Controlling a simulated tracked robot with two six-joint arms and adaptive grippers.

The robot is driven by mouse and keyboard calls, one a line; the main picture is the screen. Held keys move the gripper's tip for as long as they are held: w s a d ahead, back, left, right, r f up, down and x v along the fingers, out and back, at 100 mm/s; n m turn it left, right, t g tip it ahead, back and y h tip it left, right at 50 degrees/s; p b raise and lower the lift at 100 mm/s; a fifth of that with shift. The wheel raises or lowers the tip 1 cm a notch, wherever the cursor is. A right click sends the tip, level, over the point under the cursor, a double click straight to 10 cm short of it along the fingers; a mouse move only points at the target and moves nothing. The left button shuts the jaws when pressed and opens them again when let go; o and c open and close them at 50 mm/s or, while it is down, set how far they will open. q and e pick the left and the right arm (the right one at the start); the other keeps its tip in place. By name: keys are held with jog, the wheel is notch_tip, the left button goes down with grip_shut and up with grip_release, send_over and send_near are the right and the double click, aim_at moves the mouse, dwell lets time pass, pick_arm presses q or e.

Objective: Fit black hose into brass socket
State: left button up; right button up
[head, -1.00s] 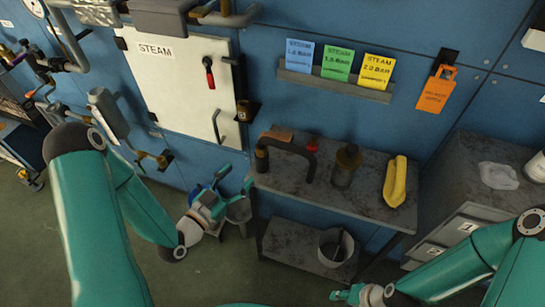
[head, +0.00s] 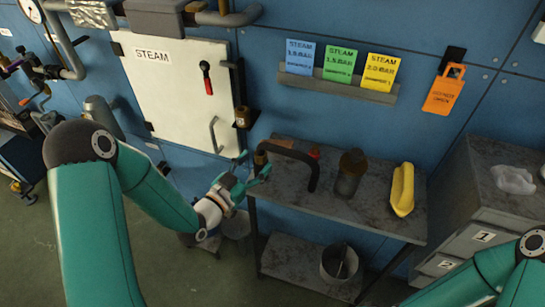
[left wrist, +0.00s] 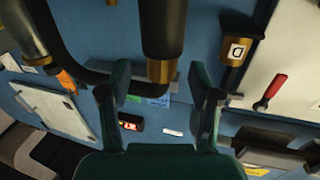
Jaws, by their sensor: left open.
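The black hose (head: 300,153) stands as an arch on the grey bench, its left end near the bench's left edge. My left gripper (head: 254,166) is open at that left end. In the left wrist view the open fingers (left wrist: 160,92) lie to either side of a dark hose end (left wrist: 163,30) with a brass tip, with gaps on both sides. The brass socket (head: 243,117) is on the blue wall beside the white STEAM door; in the wrist view the socket (left wrist: 235,50) bears a D label. My right gripper is out of view.
The bench (head: 385,225) also holds a dark brown bottle-like object (head: 350,173) and a yellow object (head: 402,190). A grey bucket (head: 338,264) stands on its lower shelf. The STEAM door (head: 172,88) has a red-handled lever (head: 208,80). A grey drawer cabinet (head: 478,240) is at right.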

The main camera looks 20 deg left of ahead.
pick_arm(q)
jog(key=p+x, duration=0.1)
jog(key=x, duration=0.2)
jog(key=shift+w+f, duration=0.1)
jog(key=shift+w, duration=0.2)
grip_shut()
